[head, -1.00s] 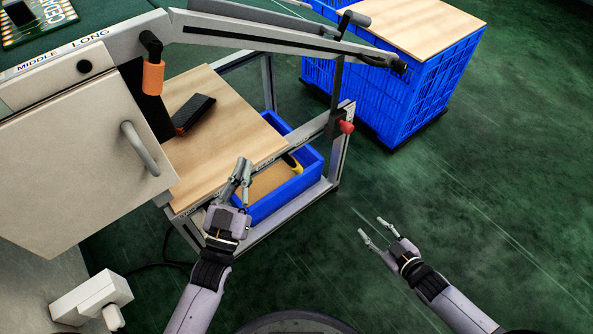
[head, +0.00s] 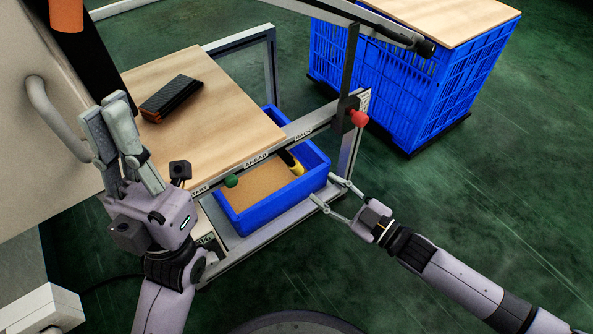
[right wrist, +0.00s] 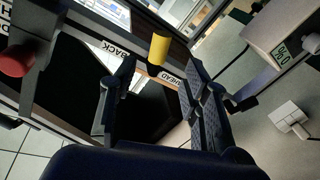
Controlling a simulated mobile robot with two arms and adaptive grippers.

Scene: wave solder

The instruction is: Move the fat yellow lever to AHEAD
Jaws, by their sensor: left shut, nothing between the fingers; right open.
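The fat yellow lever (head: 291,161) stands out from the front rail between the AHEAD label (head: 256,160) and the BACK label (head: 303,134). It also shows in the right wrist view (right wrist: 158,49), beyond and between the spread fingers, apart from them. My right gripper (head: 323,188) is open and empty, to the right of and below the lever in the head view; it also shows in the right wrist view (right wrist: 157,85). My left gripper (head: 108,108) is shut and empty, in front of the wooden shelf's left side, beside the grey door handle in the picture.
A green knob (head: 231,181) is left of the lever on the rail; a red knob (head: 359,118) is at its right end. A blue bin (head: 255,222) sits below. A black-and-orange box (head: 171,98) lies on the wooden shelf (head: 225,100).

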